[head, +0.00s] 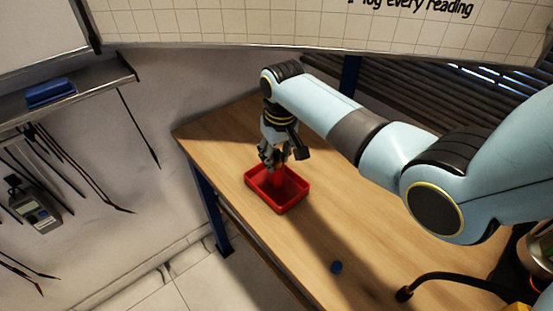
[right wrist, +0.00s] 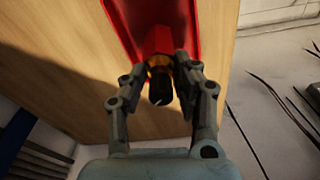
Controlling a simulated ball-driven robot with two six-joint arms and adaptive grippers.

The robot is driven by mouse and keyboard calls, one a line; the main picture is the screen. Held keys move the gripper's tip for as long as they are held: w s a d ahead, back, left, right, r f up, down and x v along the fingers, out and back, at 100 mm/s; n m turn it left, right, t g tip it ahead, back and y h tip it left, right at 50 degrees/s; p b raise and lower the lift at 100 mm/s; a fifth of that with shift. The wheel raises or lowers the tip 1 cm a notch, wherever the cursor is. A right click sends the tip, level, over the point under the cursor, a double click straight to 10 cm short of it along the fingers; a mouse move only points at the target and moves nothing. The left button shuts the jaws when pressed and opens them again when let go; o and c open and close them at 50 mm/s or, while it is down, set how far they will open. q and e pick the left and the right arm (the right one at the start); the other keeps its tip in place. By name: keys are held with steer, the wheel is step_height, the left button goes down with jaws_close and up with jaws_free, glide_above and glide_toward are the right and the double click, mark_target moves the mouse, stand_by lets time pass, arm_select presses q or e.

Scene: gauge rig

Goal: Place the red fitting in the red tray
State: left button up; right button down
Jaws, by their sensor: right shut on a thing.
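The red tray (head: 294,201) sits on the wooden table, near its left edge in the head view. It also shows in the right wrist view (right wrist: 122,24). My right gripper (head: 276,162) points down over the tray. It is shut on the red fitting (right wrist: 158,42), which has a yellow band and a black end between the fingers in the right wrist view. The fitting's red part extends over the tray; I cannot tell whether it touches the tray floor. In the head view only a small red part of the fitting (head: 279,172) shows below the fingers. My left gripper is not in view.
The wooden table (head: 375,225) has free room around the tray. A small blue cap-like thing (head: 336,267) lies near the front edge, and a black cable (head: 440,278) lies at the right. A shelf and hanging leads are on the left wall.

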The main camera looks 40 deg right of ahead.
mark_target(279, 169)
steer(key=shift+f, duration=0.55)
steer(key=shift+f, duration=0.1)
steer(key=c, duration=1)
jaws_free()
steer(key=r, duration=0.4)
steer(key=s+r, duration=0.1)
steer(key=r, duration=0.7)
steer(key=shift+s+a+p, duration=0.1)
steer(key=shift+s+p, duration=0.1)
steer(key=shift+p, duration=0.1)
